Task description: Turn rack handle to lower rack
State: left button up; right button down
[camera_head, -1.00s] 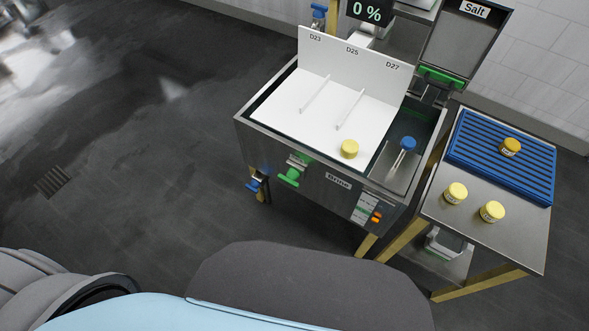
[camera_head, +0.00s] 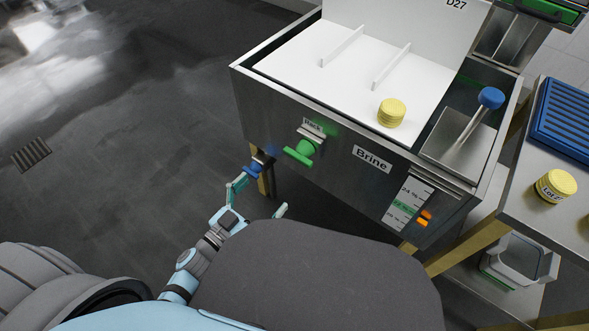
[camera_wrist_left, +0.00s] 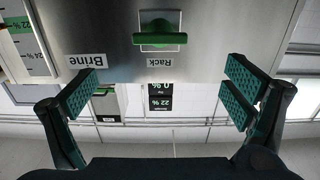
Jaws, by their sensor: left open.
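The green rack handle (camera_head: 302,152) is a bar on the front of the steel brine tank (camera_head: 345,163), below a label that reads Rack. It lies roughly level, and its green bar shows upside down in the left wrist view (camera_wrist_left: 160,38). The white rack (camera_head: 350,62) sits in the tank with a yellow cheese (camera_head: 391,113) on it. My left gripper (camera_head: 260,197) is open and empty, below and in front of the handle, apart from it. In the wrist view its fingers (camera_wrist_left: 160,92) spread wider than the handle. My right gripper is out of view.
A blue valve handle (camera_head: 259,167) is at the tank's lower left. A blue-knobbed lever (camera_head: 490,98) stands at the tank's right. A side table with a yellow cheese (camera_head: 556,185) and blue grate (camera_head: 565,122) is at the right.

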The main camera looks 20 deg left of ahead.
aim_at(296, 159)
pick_arm(q)
jog(key=b+x, duration=0.2)
jog(key=x, duration=1)
jog(key=shift+r, duration=0.15)
jog(key=shift+w+d, duration=0.1)
jog(key=shift+w, duration=0.2)
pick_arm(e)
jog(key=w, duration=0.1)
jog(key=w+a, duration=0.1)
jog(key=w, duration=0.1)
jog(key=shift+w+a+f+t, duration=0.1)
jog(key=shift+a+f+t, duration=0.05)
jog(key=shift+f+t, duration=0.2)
pick_arm(q)
jog(key=c, duration=1.2)
jog(key=shift+o, duration=0.2)
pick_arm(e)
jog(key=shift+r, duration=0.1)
